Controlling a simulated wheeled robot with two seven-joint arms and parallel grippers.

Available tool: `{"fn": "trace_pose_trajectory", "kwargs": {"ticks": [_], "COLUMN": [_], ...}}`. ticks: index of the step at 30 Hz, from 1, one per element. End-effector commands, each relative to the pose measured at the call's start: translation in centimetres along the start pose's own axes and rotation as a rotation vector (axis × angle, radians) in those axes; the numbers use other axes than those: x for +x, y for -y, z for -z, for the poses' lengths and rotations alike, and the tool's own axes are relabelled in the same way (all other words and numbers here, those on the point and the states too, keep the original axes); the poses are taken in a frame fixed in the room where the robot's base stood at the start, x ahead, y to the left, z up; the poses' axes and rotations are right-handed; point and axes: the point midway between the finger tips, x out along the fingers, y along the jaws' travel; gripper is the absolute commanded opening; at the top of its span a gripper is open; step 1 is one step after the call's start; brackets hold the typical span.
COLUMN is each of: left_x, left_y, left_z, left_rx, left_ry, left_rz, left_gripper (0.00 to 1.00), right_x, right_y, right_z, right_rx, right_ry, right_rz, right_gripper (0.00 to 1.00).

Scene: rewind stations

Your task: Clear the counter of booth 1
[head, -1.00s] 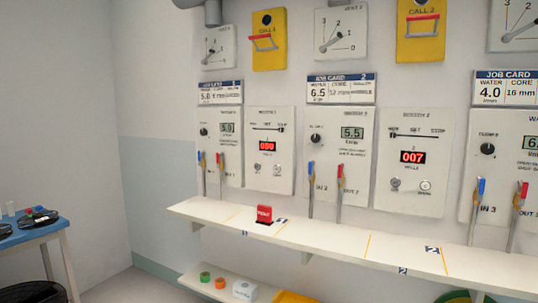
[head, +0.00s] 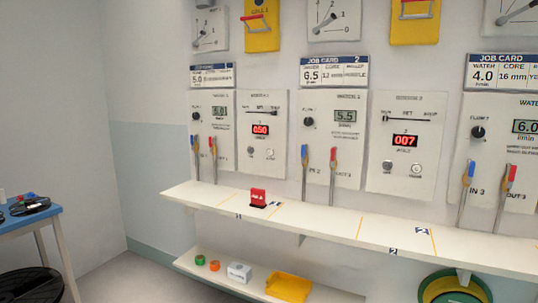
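The counter is a long white shelf (head: 320,229) along the wall, split by yellow lines and small number tags. The rest of that section looks bare. Neither of my grippers shows in the head view.
A lower shelf (head: 225,276) holds a green roll (head: 200,260), an orange roll (head: 214,265), a white box (head: 239,272) and a yellow tray (head: 288,287). A blue table (head: 40,217) and black bin (head: 30,286) stand left. Green-yellow coils (head: 455,287) hang lower right.

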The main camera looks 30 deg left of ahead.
Motion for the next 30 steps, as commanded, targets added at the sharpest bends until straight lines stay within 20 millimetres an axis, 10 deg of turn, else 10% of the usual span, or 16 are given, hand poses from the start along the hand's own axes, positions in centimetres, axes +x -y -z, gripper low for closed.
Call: {"fn": "trace_pose_trajectory", "kwargs": {"ticks": [8,30], "left_x": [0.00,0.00], "left_y": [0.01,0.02], "left_z": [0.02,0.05], "left_rx": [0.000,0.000], "left_ry": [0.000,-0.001], "left_rz": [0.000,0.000], "left_gripper": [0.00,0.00], "right_x": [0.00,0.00], "right_y": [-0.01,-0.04], "right_z": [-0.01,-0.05], "right_rx": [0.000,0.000], "right_ry": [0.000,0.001], "right_rz": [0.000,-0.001], "right_gripper": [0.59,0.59]}}
